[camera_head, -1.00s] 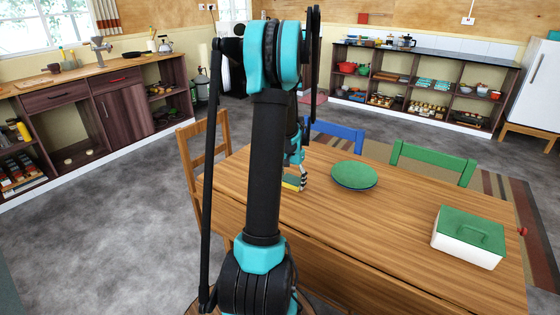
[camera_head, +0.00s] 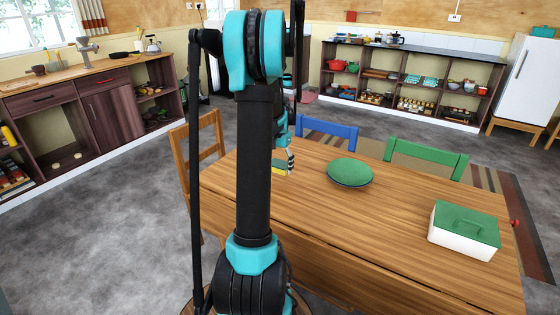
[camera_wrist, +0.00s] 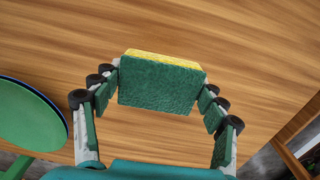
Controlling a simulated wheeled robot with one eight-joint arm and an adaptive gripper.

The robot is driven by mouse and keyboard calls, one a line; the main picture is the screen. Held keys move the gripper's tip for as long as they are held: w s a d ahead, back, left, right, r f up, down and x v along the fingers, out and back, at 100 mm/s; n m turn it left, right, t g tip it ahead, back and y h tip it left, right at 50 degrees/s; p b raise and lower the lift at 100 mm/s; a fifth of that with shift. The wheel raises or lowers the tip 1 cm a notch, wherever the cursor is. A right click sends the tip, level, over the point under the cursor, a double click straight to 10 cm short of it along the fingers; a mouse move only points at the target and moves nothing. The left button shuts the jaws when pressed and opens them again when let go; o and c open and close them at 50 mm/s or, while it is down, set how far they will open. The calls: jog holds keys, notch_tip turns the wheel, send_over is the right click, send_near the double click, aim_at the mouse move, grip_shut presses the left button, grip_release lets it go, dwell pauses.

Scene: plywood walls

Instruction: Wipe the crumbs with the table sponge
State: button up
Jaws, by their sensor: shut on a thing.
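The sponge (camera_wrist: 158,84) is a block with a green scouring face and a yellow side, seen in the wrist view. My gripper (camera_wrist: 162,80) is shut on it, one finger at each end. In the head view the sponge (camera_head: 280,167) shows as a small yellow and green block under my gripper (camera_head: 284,158), by the left back part of the wooden table (camera_head: 400,235). I cannot tell for sure whether it touches the tabletop. I make out no crumbs in either view; my arm hides part of the table.
A green plate with a blue rim (camera_head: 349,172) lies right of the sponge. A white box with a green lid (camera_head: 464,231) stands at the table's right. Blue (camera_head: 328,130), green (camera_head: 425,157) and wooden (camera_head: 197,150) chairs surround the table. The middle of the tabletop is clear.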

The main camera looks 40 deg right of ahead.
jog(key=shift+r, duration=1.4)
